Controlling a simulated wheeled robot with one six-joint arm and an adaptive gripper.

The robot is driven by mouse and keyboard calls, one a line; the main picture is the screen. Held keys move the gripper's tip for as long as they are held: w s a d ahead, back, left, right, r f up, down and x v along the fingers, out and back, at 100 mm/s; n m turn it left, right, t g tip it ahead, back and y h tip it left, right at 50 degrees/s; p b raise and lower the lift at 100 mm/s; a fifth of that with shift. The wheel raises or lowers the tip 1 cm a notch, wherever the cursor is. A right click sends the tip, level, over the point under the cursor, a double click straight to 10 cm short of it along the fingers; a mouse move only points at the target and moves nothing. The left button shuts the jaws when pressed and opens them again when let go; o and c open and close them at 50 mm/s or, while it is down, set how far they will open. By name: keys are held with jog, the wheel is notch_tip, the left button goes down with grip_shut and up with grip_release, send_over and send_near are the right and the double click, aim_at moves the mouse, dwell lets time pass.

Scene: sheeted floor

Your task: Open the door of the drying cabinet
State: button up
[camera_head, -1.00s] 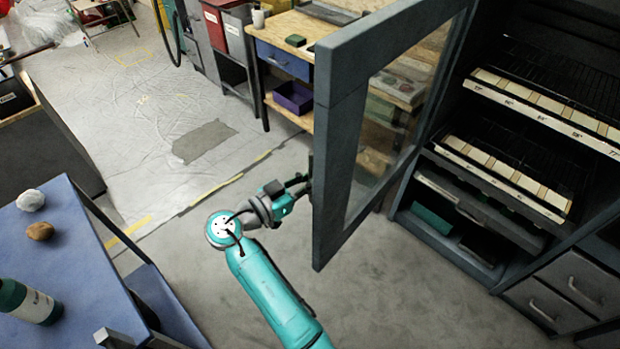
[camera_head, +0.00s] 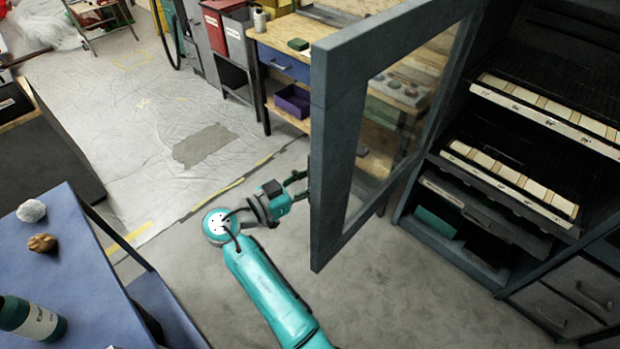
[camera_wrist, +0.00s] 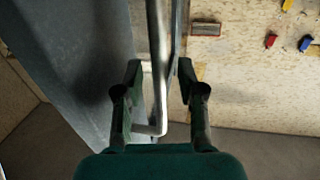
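The drying cabinet (camera_head: 455,257) stands at the right with its shelves exposed. Its grey-framed glass door (camera_head: 332,150) is swung wide open toward me. My gripper (camera_head: 296,187) is at the left face of the door, its fingertips partly hidden by the door's edge. In the wrist view the door panel (camera_wrist: 85,55) fills the left, and the metal bar handle (camera_wrist: 157,40) runs down the middle. My gripper's fingers (camera_wrist: 158,80) are spread on either side of the handle, with gaps visible. The gripper is open and does not clamp the bar.
A blue table (camera_head: 75,270) with a bottle (camera_head: 30,318), a white lump (camera_head: 31,211) and a brown lump (camera_head: 42,243) is at the left. A wooden workbench (camera_head: 290,30) stands behind the door. Sheeted floor (camera_head: 120,150) is clear between them.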

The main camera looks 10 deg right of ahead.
jog(key=v, duration=1.2)
jog(key=shift+s, duration=0.1)
dwell(0.4)
